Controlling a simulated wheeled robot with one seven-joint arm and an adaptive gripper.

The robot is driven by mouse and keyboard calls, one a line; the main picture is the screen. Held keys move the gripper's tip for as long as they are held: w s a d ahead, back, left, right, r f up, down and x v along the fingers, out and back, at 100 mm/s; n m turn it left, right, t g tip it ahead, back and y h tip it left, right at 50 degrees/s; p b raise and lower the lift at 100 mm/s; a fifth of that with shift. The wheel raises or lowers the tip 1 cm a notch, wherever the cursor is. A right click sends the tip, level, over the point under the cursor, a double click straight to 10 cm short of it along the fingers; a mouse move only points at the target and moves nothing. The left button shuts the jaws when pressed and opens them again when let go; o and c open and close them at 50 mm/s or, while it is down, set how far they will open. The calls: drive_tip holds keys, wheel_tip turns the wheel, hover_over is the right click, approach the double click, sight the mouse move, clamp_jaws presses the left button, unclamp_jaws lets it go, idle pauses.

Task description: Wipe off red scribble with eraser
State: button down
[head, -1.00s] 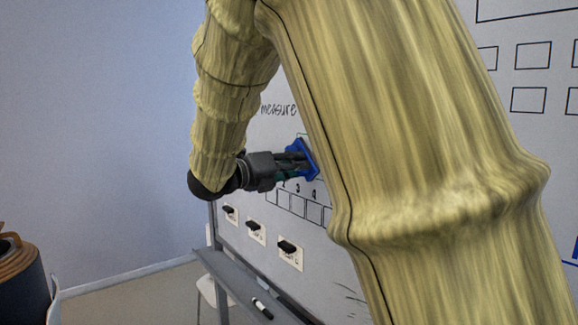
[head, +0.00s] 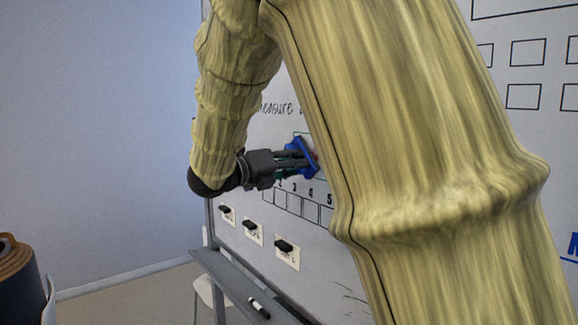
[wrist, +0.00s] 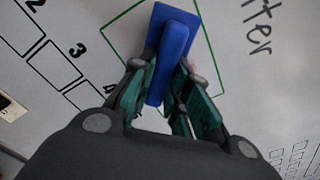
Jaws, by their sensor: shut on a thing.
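My gripper (head: 288,162) is shut on a blue eraser (head: 304,156) at the whiteboard (head: 262,180). In the wrist view, the blue eraser (wrist: 172,52) lies between the green-padded fingers, over a green-outlined box drawn on the board. It looks close to the board; I cannot tell if it touches. In the wrist view only a faint pinkish spot shows beside the eraser; the rest of the mark is hidden.
A numbered row of boxes (head: 297,205) is drawn below the eraser. Several black items on white cards, such as one card (head: 287,251), are fixed lower on the board. A tray (head: 232,280) with a marker (head: 259,308) runs underneath. My arm blocks much of the board.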

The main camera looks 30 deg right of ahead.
drive_tip(key=shift+d+b, duration=0.35)
drive_tip(key=shift+d, duration=0.2)
drive_tip(key=shift+s+f, duration=0.1)
drive_tip(key=shift+s+b, duration=0.45)
drive_tip(key=shift+b, duration=0.3)
drive_tip(key=shift+s+b, duration=0.7)
drive_tip(key=shift+s, duration=2.4)
drive_tip(key=shift+w+b, duration=1.75)
drive_tip(key=shift+w, duration=1.95)
drive_tip(key=shift+a, duration=0.1)
